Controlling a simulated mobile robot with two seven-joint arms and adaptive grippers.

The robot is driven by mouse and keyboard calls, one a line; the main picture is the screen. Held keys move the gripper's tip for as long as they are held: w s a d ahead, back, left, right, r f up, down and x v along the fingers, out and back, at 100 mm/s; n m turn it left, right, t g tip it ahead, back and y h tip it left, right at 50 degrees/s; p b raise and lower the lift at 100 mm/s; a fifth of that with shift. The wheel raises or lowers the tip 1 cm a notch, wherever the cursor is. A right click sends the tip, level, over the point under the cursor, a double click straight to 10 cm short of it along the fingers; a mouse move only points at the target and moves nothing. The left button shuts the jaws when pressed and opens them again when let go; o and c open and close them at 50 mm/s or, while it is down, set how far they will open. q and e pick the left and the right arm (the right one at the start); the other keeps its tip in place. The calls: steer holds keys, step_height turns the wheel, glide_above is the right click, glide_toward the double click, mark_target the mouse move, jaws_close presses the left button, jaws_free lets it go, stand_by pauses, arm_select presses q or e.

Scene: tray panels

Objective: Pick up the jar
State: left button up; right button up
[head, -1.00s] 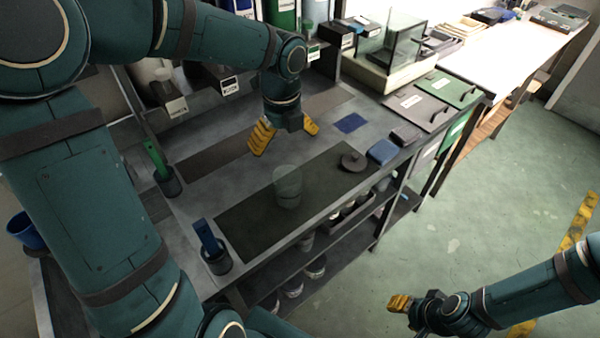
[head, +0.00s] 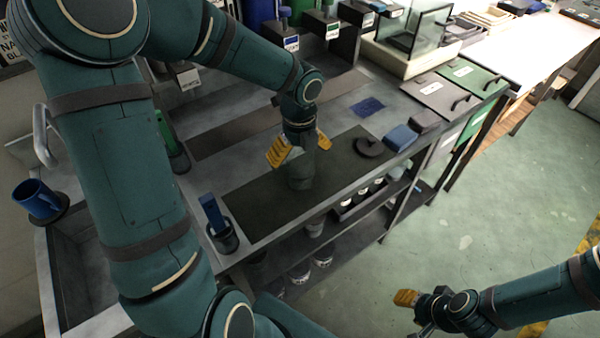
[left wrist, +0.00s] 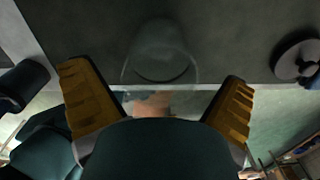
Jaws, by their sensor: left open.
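The jar (head: 300,181) is a clear, see-through glass that stands upright on the dark mat (head: 255,208) of the workbench. It also shows in the left wrist view (left wrist: 160,48), beyond the fingertips and roughly centred between them. My left gripper (head: 298,148) is open with yellow fingers spread, just above and behind the jar in the head view. Its fingers (left wrist: 158,92) hold nothing. My right gripper (head: 406,298) hangs over the floor at lower right, away from the bench; its finger gap is not clear.
A dark round lid (head: 369,148) lies on the mat right of the jar, with a blue box (head: 401,137) beyond. A dark cup with a blue object (head: 213,216) stands at the bench's front left. A green-handled item (head: 168,140) stands further back.

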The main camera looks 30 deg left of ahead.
arm_select(q)
step_height(320, 180, down, 3)
steer(key=shift+r, duration=0.3)
steer(key=c, duration=1.2)
